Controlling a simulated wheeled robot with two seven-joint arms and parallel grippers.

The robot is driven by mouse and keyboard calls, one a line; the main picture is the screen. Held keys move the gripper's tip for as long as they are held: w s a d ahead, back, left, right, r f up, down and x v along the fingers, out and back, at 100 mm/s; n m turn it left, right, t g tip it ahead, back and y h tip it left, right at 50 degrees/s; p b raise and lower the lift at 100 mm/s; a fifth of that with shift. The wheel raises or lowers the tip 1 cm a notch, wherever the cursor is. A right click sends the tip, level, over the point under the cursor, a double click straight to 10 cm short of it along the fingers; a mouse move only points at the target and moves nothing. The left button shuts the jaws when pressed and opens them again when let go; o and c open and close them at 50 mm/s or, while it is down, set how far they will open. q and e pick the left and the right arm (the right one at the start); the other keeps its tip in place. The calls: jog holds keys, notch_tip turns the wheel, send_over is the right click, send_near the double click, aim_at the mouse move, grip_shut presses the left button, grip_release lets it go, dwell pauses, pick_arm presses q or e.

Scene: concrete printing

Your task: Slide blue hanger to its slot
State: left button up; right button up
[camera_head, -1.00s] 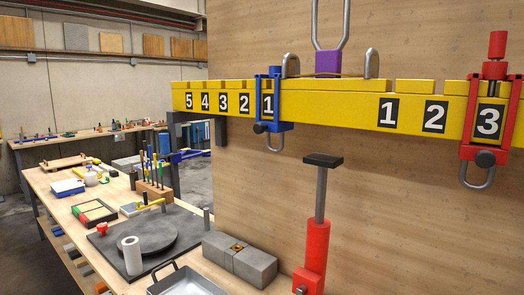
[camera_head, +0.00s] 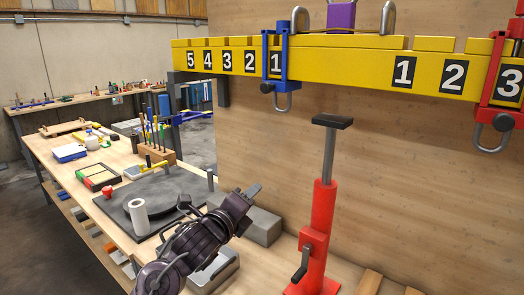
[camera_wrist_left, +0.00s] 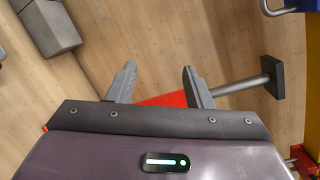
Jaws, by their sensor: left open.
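The blue hanger (camera_head: 283,68) is clamped around the yellow beam (camera_head: 350,62) at the left-hand number 1. A grey loop hangs from its bottom, with a dark knob on its left side. The numbers 2, 3, 4 and 5 run to its left along the beam. My left gripper (camera_head: 252,193) is low over the bench, below and left of the hanger, and apart from it. In the left wrist view the gripper (camera_wrist_left: 160,72) has its two fingers spread with nothing held between them. My right gripper is not in view.
A red jack (camera_head: 322,215) with a black top stands right of my left gripper, below the beam. A red hanger (camera_head: 498,85) is at the right-hand 3. A purple block (camera_head: 341,15) is above the beam. Grey blocks (camera_head: 262,226) lie behind my gripper.

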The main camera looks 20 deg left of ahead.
pick_arm(q)
notch_tip(320, 180, up, 13)
jog(key=w+a+m+t+h, duration=0.1)
jog(key=w+m+t+h, duration=0.2)
jog(key=m, duration=0.5)
jog(key=m+t+h, duration=0.1)
jog(key=m+h, duration=0.2)
jog(key=m, duration=0.3)
send_near(264, 90)
jog(key=w, duration=0.1)
jog(key=shift+m, duration=0.4)
jog(key=p+x, duration=0.1)
jog(key=x, duration=0.1)
jog(key=p+x, duration=0.2)
jog(key=x, duration=0.1)
jog(key=p+x, duration=0.1)
jog(key=x, duration=0.1)
jog(key=shift+d+r+p, duration=0.2)
jog(key=shift+r+p, duration=0.1)
jog(key=shift+r, duration=0.15)
jog(key=shift+w+d, duration=0.2)
jog(key=shift+w, duration=0.25)
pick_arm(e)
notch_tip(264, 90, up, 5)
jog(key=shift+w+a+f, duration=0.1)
pick_arm(q)
grip_shut()
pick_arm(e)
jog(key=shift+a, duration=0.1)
